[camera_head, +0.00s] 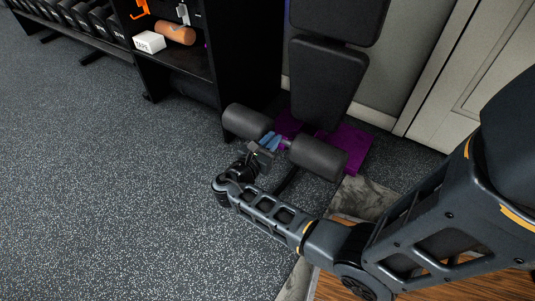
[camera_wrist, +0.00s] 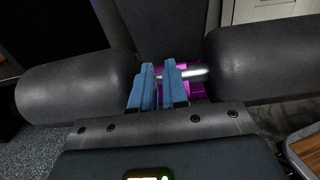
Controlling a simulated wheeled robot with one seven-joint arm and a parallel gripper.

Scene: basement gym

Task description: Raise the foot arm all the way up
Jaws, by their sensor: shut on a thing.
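The foot arm of the bench shows as two black foam rollers, a left one (camera_head: 248,121) and a right one (camera_head: 318,158), in front of the bench's black pad (camera_head: 328,82). In the wrist view the left roller (camera_wrist: 78,88) and right roller (camera_wrist: 265,62) flank a silver bar (camera_wrist: 196,74). My gripper (camera_head: 270,141) is between the rollers, its blue fingers (camera_wrist: 160,88) shut on the foot arm at its bar. The fingers hide part of the bar. The lower part of the foot arm is mostly hidden.
A purple bench base (camera_head: 352,143) lies behind the rollers. A black shelf (camera_head: 245,60) with a tape box (camera_head: 149,42) and an orange-brown roller (camera_head: 175,32) stands at the back left. A pale door (camera_head: 470,70) is at right. Speckled floor (camera_head: 110,190) at left is clear.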

